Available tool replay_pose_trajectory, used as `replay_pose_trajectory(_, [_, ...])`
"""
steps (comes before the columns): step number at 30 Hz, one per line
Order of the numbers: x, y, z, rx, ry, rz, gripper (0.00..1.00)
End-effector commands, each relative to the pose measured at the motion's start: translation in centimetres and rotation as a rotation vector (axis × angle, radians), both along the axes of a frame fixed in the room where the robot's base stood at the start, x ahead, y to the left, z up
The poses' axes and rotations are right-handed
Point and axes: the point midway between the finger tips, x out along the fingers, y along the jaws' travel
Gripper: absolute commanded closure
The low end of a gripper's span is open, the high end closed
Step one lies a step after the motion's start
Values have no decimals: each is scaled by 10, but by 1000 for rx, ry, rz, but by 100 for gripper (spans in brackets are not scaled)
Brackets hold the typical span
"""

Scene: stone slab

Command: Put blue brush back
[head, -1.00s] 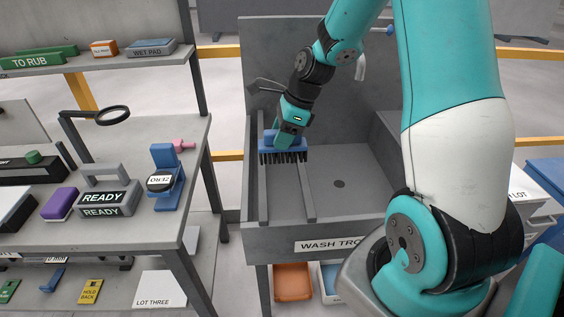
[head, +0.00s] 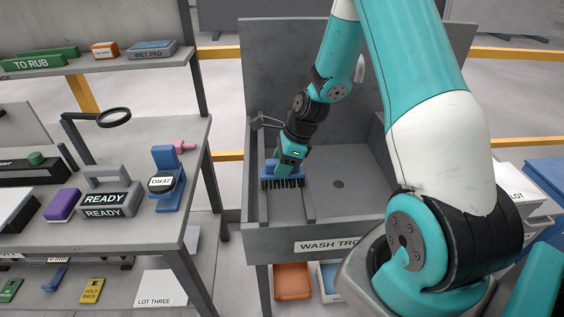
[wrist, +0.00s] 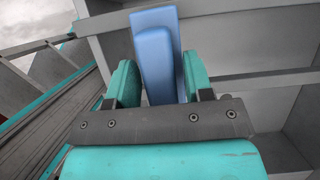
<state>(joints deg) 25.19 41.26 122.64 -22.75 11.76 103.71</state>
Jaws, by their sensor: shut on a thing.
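The blue brush (head: 270,172) has a blue body with dark bristles pointing down. In the head view it is at the left end of the grey wash trough (head: 350,208), in the narrow section left of a divider. My gripper (head: 287,167) is shut on the brush from above. In the wrist view the blue handle (wrist: 157,55) stands between the two teal fingers. The bristle tips are low in the section; I cannot tell whether they touch its floor.
A divider rail (head: 297,205) runs beside the brush, and the trough's left wall (head: 250,185) is close. The wider basin with a drain (head: 338,184) is empty. A grey bench (head: 140,225) with a magnifier (head: 114,117) and a blue stand (head: 168,180) stands to the left.

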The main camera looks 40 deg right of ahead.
Motion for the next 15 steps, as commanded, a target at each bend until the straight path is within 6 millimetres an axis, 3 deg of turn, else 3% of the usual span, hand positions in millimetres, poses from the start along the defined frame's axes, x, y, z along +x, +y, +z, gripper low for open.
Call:
replay_pose_trajectory(8, [0,0,-9,0,0,-1,75])
replay_pose_trajectory(9, [0,0,-9,0,0,-1,46])
replay_pose_trajectory(11, [0,0,-8,0,0,-1,32])
replay_pose_trajectory(12, [0,0,-8,0,0,-1,27])
replay_pose_trajectory(15, [0,0,-8,0,0,0,27])
